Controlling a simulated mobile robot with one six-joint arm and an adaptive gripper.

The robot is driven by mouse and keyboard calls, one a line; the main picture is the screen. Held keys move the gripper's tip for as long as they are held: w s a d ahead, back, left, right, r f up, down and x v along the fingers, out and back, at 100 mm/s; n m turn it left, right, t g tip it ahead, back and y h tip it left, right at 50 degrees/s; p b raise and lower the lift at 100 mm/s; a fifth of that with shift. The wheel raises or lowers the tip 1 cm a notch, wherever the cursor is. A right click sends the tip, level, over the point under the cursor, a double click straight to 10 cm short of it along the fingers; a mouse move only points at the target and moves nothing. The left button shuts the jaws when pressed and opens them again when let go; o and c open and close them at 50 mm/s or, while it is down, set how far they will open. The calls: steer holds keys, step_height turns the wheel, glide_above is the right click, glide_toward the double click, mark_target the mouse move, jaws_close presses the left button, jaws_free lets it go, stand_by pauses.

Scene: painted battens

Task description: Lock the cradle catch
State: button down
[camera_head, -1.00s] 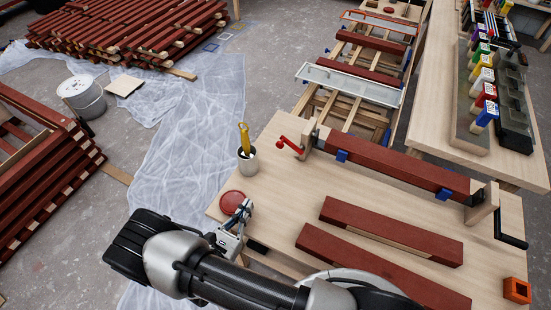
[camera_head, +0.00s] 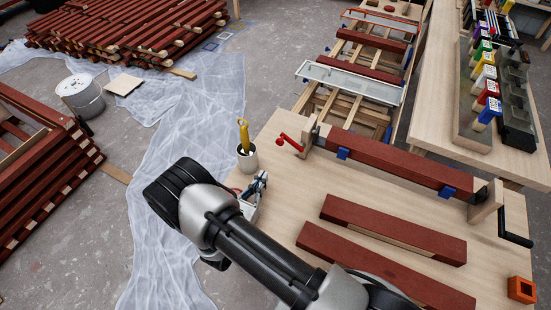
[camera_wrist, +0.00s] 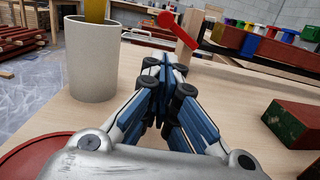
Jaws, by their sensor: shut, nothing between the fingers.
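The cradle catch is a red lever (camera_head: 290,142) with a knob, on the wooden end block (camera_head: 309,132) at the left end of the cradle. In the head view the lever slants up-left from the block. In the wrist view the red lever (camera_wrist: 178,29) shows just beyond my fingertips, its knob at upper left. A dark red batten (camera_head: 395,164) lies in the cradle between blue supports. My gripper (camera_head: 262,177) is shut and empty, low over the bench, apart from the lever and in front of it. It shows centrally in the wrist view (camera_wrist: 166,66).
A grey cup (camera_head: 247,160) with a yellow-handled tool stands left of my gripper; it looms close in the wrist view (camera_wrist: 93,60). Two red battens (camera_head: 395,228) lie in front of the cradle. An orange block (camera_head: 521,289) sits at the right.

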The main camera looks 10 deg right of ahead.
mark_target(292, 143)
steer(key=b+x, duration=0.2)
steer(key=x, duration=0.8)
steer(key=shift+r+m, duration=0.1)
steer(key=shift+m, duration=0.2)
steer(key=shift+r+m, duration=0.15)
steer(key=shift+m, duration=0.35)
